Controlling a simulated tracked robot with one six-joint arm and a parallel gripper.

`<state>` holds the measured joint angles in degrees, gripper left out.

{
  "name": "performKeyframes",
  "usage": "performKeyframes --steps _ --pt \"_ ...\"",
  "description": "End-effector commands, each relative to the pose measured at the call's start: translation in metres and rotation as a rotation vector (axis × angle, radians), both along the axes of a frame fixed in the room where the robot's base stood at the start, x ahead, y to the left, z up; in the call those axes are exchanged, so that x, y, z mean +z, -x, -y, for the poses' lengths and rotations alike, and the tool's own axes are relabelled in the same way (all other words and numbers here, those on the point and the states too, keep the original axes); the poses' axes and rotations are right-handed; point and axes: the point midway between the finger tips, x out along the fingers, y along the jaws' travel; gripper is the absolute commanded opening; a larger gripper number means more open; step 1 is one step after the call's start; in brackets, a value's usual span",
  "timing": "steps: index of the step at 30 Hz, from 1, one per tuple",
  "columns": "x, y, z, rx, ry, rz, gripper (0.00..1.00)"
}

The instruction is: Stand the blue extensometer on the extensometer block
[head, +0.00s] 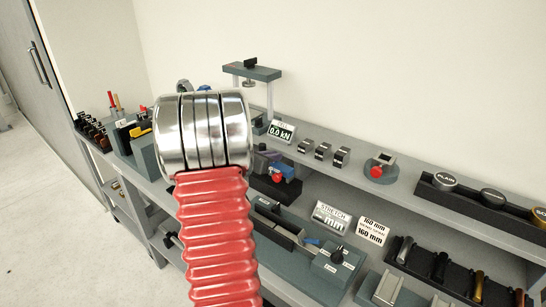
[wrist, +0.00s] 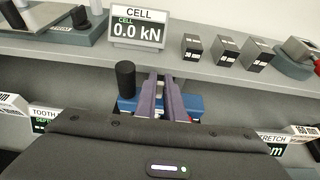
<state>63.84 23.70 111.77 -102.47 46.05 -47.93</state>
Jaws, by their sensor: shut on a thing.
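The blue extensometer (wrist: 186,104) shows in the wrist view as a blue body on both sides of my purple fingers, with a black cylinder upright at its left end. My gripper (wrist: 161,78) is shut on it. In the head view, the blue extensometer (head: 284,169) shows just right of my red and silver arm, in front of the upper shelf's edge. A red knob shows beside it. My gripper is largely hidden there by the arm. I cannot clearly identify the extensometer block; my arm covers part of the shelf.
The upper shelf holds the CELL display (wrist: 136,26), several small dark blocks (wrist: 226,51), and a grey base with a red button (head: 376,172). The lower shelf holds a grey device (head: 335,265) and the STRETCH sign (head: 331,218). A loading frame (head: 252,72) stands behind my arm.

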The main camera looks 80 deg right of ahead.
Motion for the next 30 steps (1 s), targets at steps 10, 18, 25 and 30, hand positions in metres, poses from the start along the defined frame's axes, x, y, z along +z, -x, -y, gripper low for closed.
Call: performKeyframes --steps 10,18,25,30 --pt "0.001 0.0 0.0 0.0 0.002 0.0 0.0" --pt "-0.003 0.0 0.0 0.0 0.002 -0.001 0.0" --pt "-0.007 0.001 0.001 -0.003 0.001 0.001 0.0" --pt "-0.01 0.001 0.001 -0.002 0.001 0.0 0.0"
